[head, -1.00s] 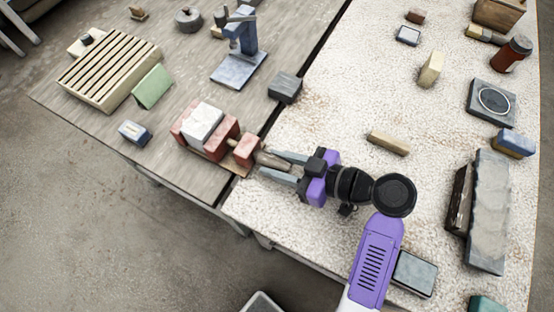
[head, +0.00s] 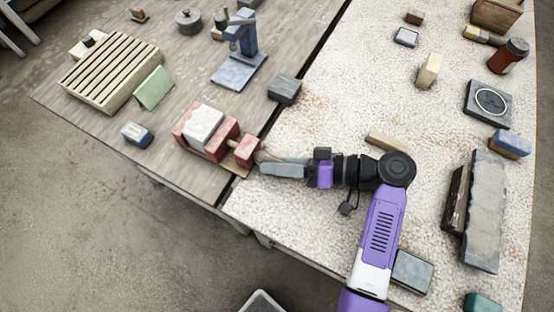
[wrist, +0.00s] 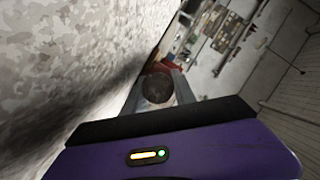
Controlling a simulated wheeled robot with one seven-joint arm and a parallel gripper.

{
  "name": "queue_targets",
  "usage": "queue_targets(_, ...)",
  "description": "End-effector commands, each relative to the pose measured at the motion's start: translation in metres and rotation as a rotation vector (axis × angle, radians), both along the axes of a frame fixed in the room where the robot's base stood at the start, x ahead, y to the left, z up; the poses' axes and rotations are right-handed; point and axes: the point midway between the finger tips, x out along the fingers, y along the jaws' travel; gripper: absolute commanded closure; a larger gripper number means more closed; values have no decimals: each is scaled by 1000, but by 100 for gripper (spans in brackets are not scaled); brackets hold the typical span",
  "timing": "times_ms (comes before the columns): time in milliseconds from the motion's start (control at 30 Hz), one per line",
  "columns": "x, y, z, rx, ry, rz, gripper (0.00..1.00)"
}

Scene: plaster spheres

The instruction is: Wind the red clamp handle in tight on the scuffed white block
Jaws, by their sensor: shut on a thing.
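The red clamp (head: 222,141) lies on the wooden table near the seam. The scuffed white block (head: 202,127) sits between its left red jaw (head: 181,131) and its middle red jaw; I cannot tell whether both faces touch. A third red block stands to the right, with the clamp handle (head: 260,156) coming out of it towards my gripper (head: 264,166). My gripper is shut on the handle. In the wrist view the handle's dark round end (wrist: 158,88) shows between the grey fingers, with red clamp parts behind. Most of the handle is hidden in the head view.
A dark grey block (head: 285,88) stands behind the clamp. A tan bar (head: 388,143) lies close behind my wrist. The speckled surface in front of my gripper is clear.

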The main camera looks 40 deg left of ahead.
Motion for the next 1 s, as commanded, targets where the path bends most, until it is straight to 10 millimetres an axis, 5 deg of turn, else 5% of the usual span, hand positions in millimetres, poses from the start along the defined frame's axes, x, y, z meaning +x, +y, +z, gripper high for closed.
queue_targets(667,1,1,1,-11,59,-2,100)
queue_targets(700,1,1,1,-11,59,-2,64)
queue_targets(733,1,1,1,-11,58,-3,59)
queue_targets(1000,1,1,1,-12,59,-1,59)
